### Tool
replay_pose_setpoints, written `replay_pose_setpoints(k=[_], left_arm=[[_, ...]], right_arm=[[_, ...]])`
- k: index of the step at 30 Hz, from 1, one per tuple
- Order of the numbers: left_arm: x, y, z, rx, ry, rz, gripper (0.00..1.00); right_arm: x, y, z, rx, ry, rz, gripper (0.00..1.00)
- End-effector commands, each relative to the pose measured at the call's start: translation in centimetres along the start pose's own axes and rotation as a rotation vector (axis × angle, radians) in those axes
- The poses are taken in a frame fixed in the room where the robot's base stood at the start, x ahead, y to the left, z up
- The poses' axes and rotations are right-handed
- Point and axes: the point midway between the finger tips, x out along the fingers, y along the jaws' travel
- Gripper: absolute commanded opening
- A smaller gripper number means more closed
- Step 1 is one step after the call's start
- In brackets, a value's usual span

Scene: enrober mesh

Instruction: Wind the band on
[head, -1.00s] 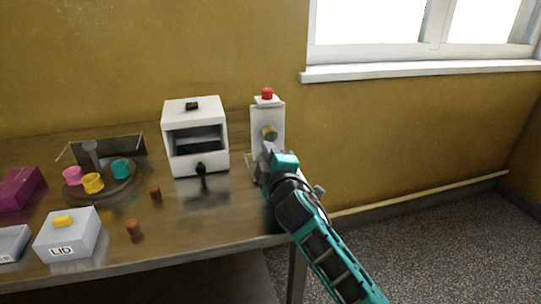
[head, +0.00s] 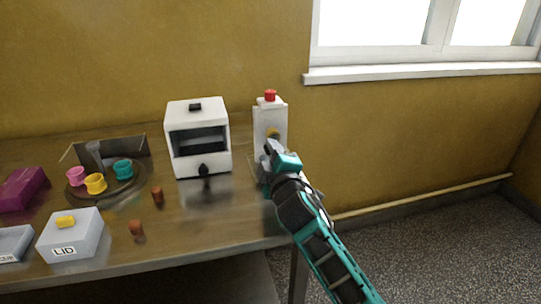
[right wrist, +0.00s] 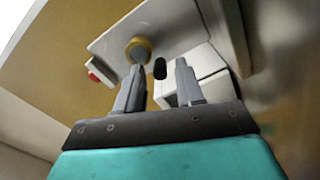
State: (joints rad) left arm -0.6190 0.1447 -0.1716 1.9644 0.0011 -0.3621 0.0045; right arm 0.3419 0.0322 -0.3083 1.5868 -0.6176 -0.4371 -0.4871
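A white upright unit (head: 270,118) with a red button (head: 270,95) on top stands at the right end of the table. A round yellow-brown knob (head: 273,132) sits on its front face, partly hidden by my gripper. My right gripper (head: 272,150) is just in front of this unit. In the right wrist view its two fingers (right wrist: 160,66) are apart with nothing between them. The knob (right wrist: 138,47) shows just beyond the left fingertip; I cannot tell whether they touch. No band can be made out. My left gripper is not in view.
A white box machine (head: 197,105) with a dark opening and black front knob stands left of the unit. A round tray (head: 128,190) with coloured cups, brown pieces (head: 157,194), a box marked LID (head: 85,232) and a purple block (head: 22,188) are farther left.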

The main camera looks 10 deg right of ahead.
Motion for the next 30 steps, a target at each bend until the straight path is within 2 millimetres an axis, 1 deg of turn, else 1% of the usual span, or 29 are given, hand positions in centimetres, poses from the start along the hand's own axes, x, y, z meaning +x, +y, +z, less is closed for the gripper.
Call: replay_pose_setpoints(k=[8,11,13,17,24,27,30], left_arm=[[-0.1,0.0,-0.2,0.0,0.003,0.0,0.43],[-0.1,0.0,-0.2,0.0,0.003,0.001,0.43],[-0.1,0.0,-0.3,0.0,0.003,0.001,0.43],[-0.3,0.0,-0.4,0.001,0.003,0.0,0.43],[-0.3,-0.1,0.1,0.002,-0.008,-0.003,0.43],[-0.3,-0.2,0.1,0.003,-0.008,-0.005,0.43],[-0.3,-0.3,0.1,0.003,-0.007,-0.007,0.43]], right_arm=[[0.0,0.0,0.0,-0.001,0.0,-0.001,0.42],[-0.5,-0.1,0.0,-0.001,-0.001,-0.002,0.42],[-1.1,-0.1,0.0,-0.001,0.0,-0.001,0.42],[-3.2,0.0,0.0,0.0,0.0,-0.002,0.42],[-8.3,0.0,0.0,0.0,0.001,-0.002,0.42],[-10.1,-0.1,0.0,0.0,0.0,-0.002,0.42],[-11.4,-0.1,0.0,0.0,0.0,-0.003,0.42]])
